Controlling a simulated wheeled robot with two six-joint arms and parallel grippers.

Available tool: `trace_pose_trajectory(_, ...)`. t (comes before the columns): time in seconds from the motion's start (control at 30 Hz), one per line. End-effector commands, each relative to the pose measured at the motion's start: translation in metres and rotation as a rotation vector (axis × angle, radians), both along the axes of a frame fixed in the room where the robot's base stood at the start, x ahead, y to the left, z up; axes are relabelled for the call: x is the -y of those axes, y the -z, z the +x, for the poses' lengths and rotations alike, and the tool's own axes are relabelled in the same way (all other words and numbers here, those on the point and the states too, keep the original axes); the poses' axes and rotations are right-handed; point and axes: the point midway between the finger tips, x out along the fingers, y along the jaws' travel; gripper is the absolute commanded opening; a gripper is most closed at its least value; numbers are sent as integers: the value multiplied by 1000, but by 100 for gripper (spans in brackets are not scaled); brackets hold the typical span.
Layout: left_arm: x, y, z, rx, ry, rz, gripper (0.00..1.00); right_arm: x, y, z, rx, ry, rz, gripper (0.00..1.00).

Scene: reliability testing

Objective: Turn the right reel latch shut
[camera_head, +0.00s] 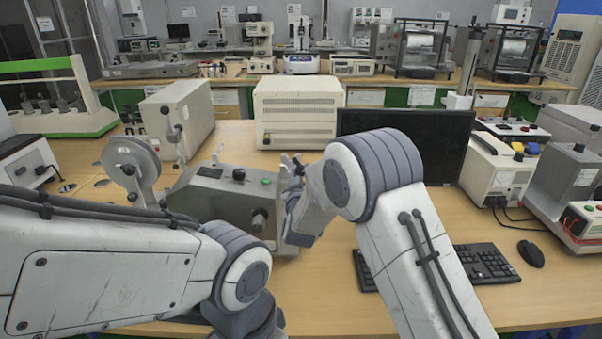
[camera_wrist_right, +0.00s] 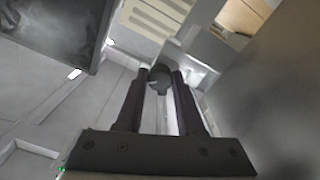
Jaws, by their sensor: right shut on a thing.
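A grey reel machine (camera_head: 215,200) stands on the bench left of centre. It has a reel disc (camera_head: 130,165) on its left and a black knob and green button on top. My right gripper (camera_head: 291,188) is at the machine's right end. In the right wrist view, the two dark fingers of the right gripper (camera_wrist_right: 160,100) are closed around a dark rounded piece, apparently the right reel latch (camera_wrist_right: 160,76). The latch's turn angle cannot be told. My right wrist hides much of that end in the head view. My left arm reaches in at lower left; its fingers are out of view.
A black monitor (camera_head: 425,140), a keyboard (camera_head: 470,266) and a mouse (camera_head: 530,253) are to the right. A beige vented box (camera_head: 298,112) and another beige case (camera_head: 180,115) stand behind the machine. Free bench shows in front of the machine.

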Motion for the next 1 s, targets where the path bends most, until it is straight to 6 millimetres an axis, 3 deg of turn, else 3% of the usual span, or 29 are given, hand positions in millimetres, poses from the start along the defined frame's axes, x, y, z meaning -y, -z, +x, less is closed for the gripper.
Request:
trace_pose_trajectory(0.6, 0, -17, 0, 0, 0, 0, 100, -1, 1, -1, -3, -2, -585, 0)
trace_pose_trajectory(1.0, 0, -27, 0, 0, 0, 0, 100, -1, 2, -1, -3, -2, -877, 0)
